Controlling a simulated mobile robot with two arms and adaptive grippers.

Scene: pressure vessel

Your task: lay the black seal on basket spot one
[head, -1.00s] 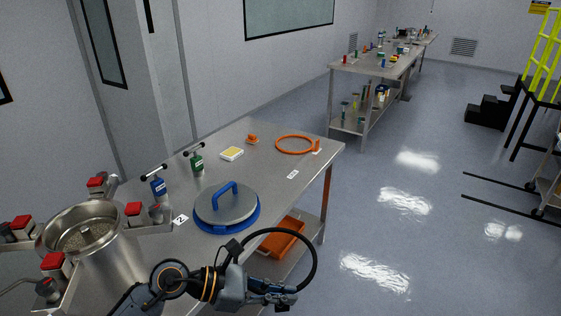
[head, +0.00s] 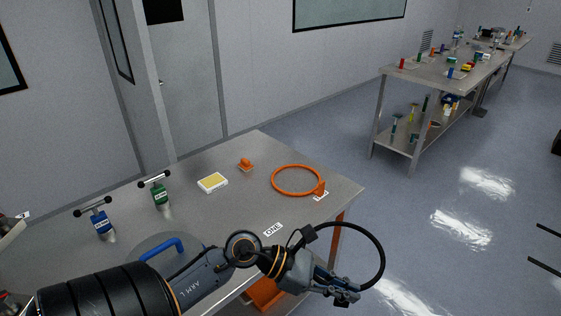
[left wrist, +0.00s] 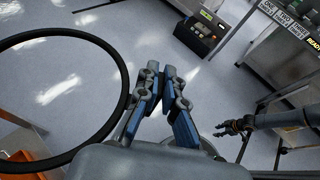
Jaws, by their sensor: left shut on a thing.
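The black seal is a thin ring (head: 384,257) in the head view, held upright or tilted beyond the table's front edge. My left gripper (head: 345,291) is shut on it at its lower part. The seal (left wrist: 128,82) also shows large at the left of the left wrist view, beside the fingers. A label reading ONE (head: 273,229) lies on the table near its front edge, left of the seal. My right gripper (left wrist: 232,127) shows small at the right of the left wrist view; its jaws are unclear.
My arm partly covers a blue-handled lid (head: 160,249). An orange bin (head: 266,294) sits below.

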